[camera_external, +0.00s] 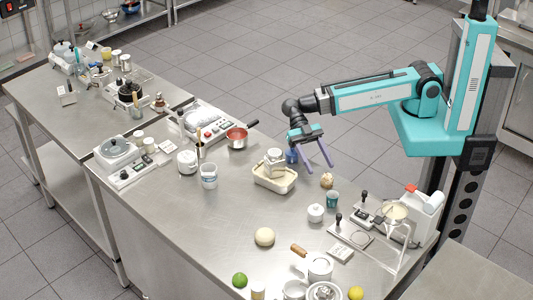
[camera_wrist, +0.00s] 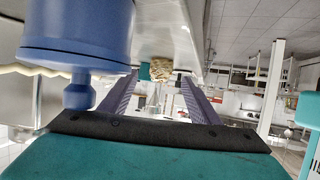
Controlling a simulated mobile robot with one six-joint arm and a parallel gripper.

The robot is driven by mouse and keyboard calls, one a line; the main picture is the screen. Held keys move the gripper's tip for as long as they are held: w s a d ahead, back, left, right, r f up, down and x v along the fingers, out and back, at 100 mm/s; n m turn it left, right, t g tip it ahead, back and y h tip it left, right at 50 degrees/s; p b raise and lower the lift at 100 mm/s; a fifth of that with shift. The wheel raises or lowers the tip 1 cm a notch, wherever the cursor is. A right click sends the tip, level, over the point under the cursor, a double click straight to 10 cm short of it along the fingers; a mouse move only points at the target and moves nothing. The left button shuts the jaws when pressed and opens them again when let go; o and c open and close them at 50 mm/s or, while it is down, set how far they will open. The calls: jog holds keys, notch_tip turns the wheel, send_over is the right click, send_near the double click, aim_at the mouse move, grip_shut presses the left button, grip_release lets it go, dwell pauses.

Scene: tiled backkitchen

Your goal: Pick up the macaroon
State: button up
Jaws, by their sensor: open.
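The macaroon appears to be the rough, beige-brown lump (camera_external: 327,181) on the steel table, beside a teal cup (camera_external: 333,199). In the wrist view, which looks upside down, the macaroon (camera_wrist: 162,69) shows between and beyond my fingertips, with the teal cup (camera_wrist: 144,71) next to it. My gripper (camera_external: 319,166) has two purple fingers spread apart with nothing between them. It is just behind the macaroon in the external view, and whether it is above table level by much is hard to tell. My gripper (camera_wrist: 160,77) is also open in the wrist view.
A blue knobbed item (camera_wrist: 78,35) is very close in the wrist view; it seems to be the blue thing (camera_external: 291,156) beside my gripper. A cream tray (camera_external: 274,187) holding items stands left, a white lidded pot (camera_external: 316,213) in front, and a stand with scale (camera_external: 396,212) to the right.

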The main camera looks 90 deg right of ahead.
aim_at(325, 175)
jog(key=shift+a, duration=0.1)
dwell(0.3)
jog(key=shift+p+x, duration=1.15)
jog(key=shift+x, duration=0.25)
jog(key=shift+p+x, duration=0.4)
jog(key=shift+x, duration=0.75)
jog(key=shift+s+f, duration=0.1)
jog(key=c, duration=1.1)
jog(key=shift+c, duration=0.2)
jog(key=shift+r+b, duration=1.7)
jog(key=shift+r, duration=3.3)
